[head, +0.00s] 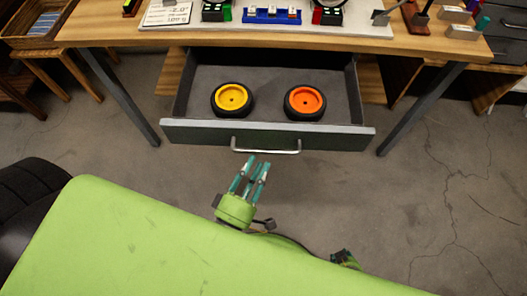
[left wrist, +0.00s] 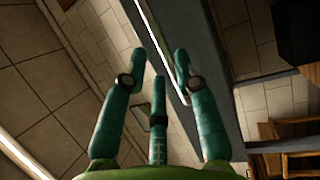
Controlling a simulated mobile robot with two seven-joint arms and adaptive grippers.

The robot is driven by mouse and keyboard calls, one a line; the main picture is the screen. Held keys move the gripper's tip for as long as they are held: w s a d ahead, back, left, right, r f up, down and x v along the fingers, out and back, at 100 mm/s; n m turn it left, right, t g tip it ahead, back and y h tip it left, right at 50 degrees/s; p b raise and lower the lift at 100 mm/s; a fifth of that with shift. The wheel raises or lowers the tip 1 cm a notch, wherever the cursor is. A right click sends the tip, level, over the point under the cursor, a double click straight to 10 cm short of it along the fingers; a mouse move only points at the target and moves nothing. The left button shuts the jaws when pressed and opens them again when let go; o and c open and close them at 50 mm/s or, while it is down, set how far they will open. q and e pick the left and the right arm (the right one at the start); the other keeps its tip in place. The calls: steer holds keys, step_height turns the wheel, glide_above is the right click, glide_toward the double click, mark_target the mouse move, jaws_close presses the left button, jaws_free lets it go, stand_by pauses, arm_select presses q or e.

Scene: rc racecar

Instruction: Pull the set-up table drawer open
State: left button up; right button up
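The set-up table (head: 130,36) has its grey drawer (head: 190,132) pulled out toward me, with the inside in plain view. A silver bar handle (head: 266,151) is on the drawer front. My left gripper (head: 257,166) has its teal fingers pointing at the handle, with the tips just short of it in the picture; I see no grip on it. A small green and dark part (head: 344,259) shows at the lower right, perhaps my right gripper, mostly hidden.
A yellow-hubbed wheel (head: 232,98) and an orange-hubbed wheel (head: 305,102) lie in the drawer. Table legs (head: 118,95) stand on both sides. A white board (head: 270,26) with parts is on the tabletop. The concrete floor (head: 430,190) at right is clear.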

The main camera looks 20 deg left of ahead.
arm_select(q)
steer(key=v, duration=0.6)
steer(key=shift+s, duration=0.35)
steer(key=shift+f, duration=0.1)
